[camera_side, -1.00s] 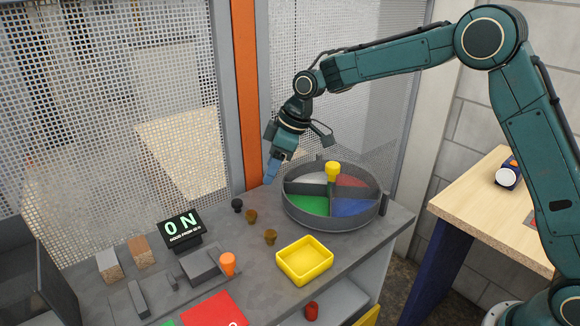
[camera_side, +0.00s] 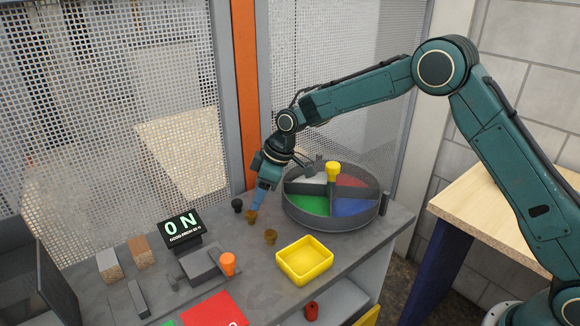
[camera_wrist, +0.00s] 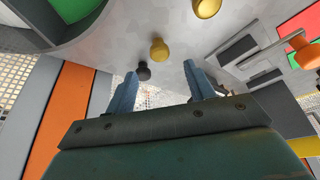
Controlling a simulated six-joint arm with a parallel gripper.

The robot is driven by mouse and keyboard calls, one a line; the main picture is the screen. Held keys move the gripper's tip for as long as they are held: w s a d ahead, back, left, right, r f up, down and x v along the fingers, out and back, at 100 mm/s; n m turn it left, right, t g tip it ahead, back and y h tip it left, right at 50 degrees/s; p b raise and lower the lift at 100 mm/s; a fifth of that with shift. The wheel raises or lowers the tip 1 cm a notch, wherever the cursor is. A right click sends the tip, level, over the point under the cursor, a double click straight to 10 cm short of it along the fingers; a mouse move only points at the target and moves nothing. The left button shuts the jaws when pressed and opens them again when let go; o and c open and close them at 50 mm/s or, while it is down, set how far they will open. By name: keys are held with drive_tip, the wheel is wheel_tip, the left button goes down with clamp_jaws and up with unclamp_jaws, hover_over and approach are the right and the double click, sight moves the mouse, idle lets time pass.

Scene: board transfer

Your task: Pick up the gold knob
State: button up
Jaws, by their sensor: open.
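Two gold knobs stand on the grey bench in the side view. One gold knob (camera_side: 251,217) is right by the fingertips, and the other gold knob (camera_side: 270,237) is nearer the yellow tray. In the wrist view, one gold knob (camera_wrist: 159,49) shows beyond the gap between the fingers, and the other gold knob (camera_wrist: 207,8) is at the top edge. My gripper (camera_side: 259,206) points down over the bench. In the wrist view my gripper (camera_wrist: 160,69) is open, with nothing held. I cannot tell whether a finger touches the nearer knob.
A black knob (camera_side: 237,205) stands close by on the left, near the left fingertip in the wrist view (camera_wrist: 143,72). A round divided tray (camera_side: 294,218) is on the right, a yellow tray (camera_side: 305,278) in front. An orange knob (camera_side: 228,264) and ON display (camera_side: 181,228) are left.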

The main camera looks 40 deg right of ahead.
sight(250, 213)
drive_tip(key=shift+w+a+f, duration=0.1)
drive_tip(key=shift+a+f, duration=0.05)
drive_tip(key=shift+f, duration=0.25)
drive_tip(key=shift+f, duration=0.1)
drive_tip(key=shift+x, duration=2.45)
drive_tip(key=shift+c, duration=0.4)
drive_tip(key=c, duration=1)
